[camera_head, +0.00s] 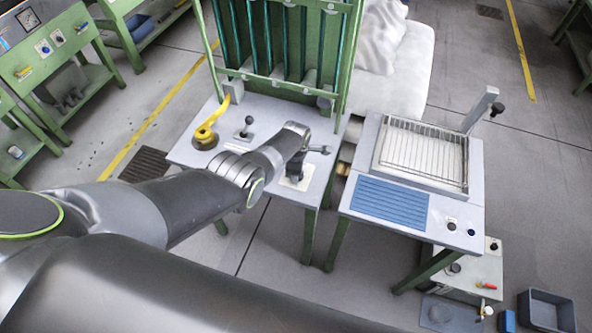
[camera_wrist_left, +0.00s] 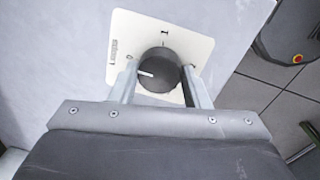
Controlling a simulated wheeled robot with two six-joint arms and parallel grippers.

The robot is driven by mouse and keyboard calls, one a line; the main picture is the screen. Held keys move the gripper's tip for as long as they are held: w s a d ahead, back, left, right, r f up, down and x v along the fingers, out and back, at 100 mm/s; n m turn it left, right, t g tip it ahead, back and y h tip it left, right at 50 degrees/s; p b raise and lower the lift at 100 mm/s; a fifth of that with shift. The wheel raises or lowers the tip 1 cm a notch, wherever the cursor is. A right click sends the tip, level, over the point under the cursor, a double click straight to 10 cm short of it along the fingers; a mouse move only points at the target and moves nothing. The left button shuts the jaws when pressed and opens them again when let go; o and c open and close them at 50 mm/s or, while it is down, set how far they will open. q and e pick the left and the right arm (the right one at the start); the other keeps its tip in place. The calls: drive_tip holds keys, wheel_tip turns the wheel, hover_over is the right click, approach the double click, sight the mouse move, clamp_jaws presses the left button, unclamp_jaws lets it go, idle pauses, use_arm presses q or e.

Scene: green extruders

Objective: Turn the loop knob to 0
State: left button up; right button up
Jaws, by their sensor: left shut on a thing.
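The loop knob (camera_wrist_left: 158,67) is a round black knob on a white square plate (camera_wrist_left: 185,37). Its white line points left, to the side of the small 0 mark, and away from the 1 at the top of the plate. My left gripper (camera_wrist_left: 161,85) has one finger on each side of the knob and is shut on it. In the head view my left gripper (camera_head: 297,163) is over the white plate (camera_head: 298,180) on the grey tabletop, and it hides the knob there. My right gripper is not in view.
A green frame rises behind. A second table with a wire rack (camera_head: 425,155) and blue grille (camera_head: 390,204) stands right.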

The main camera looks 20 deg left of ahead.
use_arm(q)
drive_tip(key=shift+w+r, duration=0.1)
idle(0.3)
drive_tip(key=o, duration=1)
drive_tip(key=shift+c, duration=0.2)
drive_tip(key=shift+r+p, duration=0.5)
drive_tip(key=shift+r, duration=0.05)
wheel_tip(320, 180, up, 16)
drive_tip(key=s+p, duration=0.1)
drive_tip(key=p, duration=0.2)
drive_tip(key=shift+s+d, duration=0.15)
